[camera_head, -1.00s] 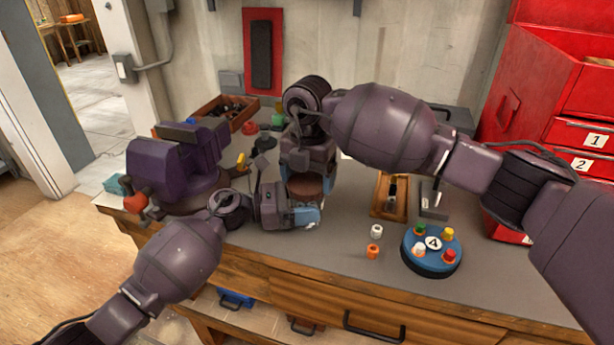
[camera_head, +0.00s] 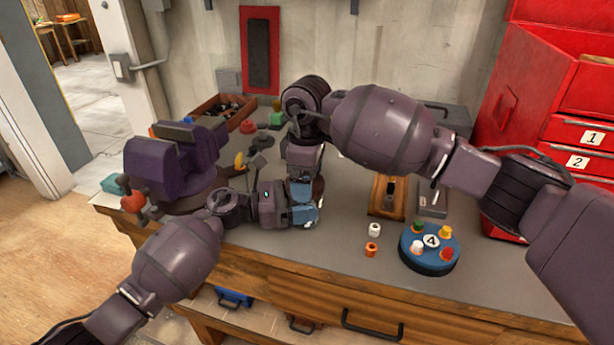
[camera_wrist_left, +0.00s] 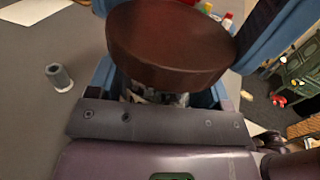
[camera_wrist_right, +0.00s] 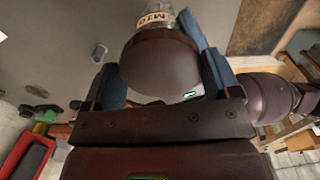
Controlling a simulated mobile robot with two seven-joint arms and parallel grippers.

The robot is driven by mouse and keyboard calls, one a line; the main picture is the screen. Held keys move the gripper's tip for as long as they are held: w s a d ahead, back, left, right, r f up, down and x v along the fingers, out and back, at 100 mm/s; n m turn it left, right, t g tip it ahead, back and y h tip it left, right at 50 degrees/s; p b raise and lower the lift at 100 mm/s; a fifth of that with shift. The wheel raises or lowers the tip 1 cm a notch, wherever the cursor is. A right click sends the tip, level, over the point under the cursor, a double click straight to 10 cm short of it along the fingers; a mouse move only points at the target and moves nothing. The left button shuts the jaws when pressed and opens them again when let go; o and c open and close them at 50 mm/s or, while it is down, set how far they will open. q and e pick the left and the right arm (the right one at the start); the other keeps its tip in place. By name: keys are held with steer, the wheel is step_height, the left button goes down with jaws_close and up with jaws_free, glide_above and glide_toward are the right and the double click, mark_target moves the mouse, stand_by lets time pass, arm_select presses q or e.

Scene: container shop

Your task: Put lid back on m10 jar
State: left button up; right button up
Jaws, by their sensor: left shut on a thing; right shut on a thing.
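The m10 jar (camera_wrist_right: 153,18) is clear with an M10 label, seen at the top of the right wrist view. In the left wrist view, shiny contents (camera_wrist_left: 150,97) show below the lid. My left gripper (camera_head: 308,204) is shut on the jar from the side. The round dark brown lid (camera_wrist_left: 170,42) is at the jar's mouth; it also fills the middle of the right wrist view (camera_wrist_right: 160,65). My right gripper (camera_wrist_right: 160,80) comes from above and is shut on the lid. I cannot tell whether lid and jar touch.
A purple vise (camera_head: 175,165) stands left of my grippers. To the right are white (camera_head: 374,229) and orange (camera_head: 371,249) small pieces, a blue round holder (camera_head: 430,262) marked 4, a wooden tray (camera_head: 376,205) and red drawers (camera_head: 580,135). The bench front between is clear.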

steer(key=shift+m, duration=0.4)
steer(key=o, duration=0.7)
steer(key=shift+o, duration=0.2)
steer(key=shift+r, duration=0.1)
steer(key=shift+r, duration=2.15)
